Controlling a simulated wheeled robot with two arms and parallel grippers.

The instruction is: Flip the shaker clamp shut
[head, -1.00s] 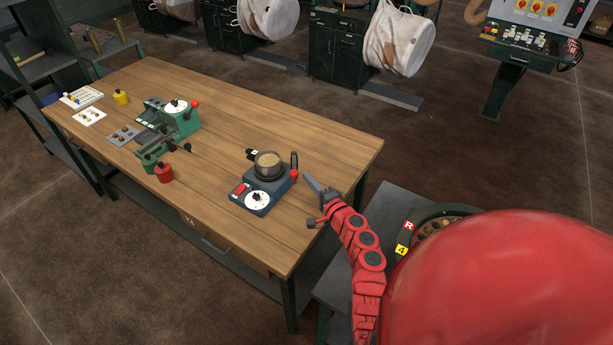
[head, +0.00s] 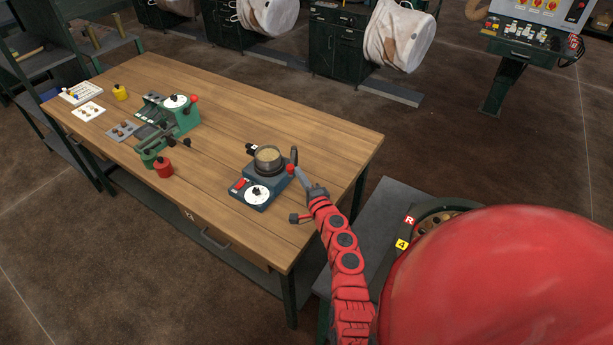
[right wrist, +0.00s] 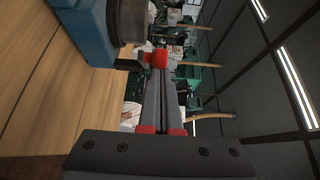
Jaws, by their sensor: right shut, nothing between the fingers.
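The shaker (head: 262,192) is a dark blue unit with a white dial and a red switch, near the right end of the wooden table. A round metal pot (head: 268,159) sits on it. My right gripper (head: 297,153) is shut and empty beside the knob. In the right wrist view, the red knob (right wrist: 156,58) is at the tips of my right fingers (right wrist: 159,75); I cannot tell if they touch. My left gripper is not in view.
The tabletop around the shaker is clear.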

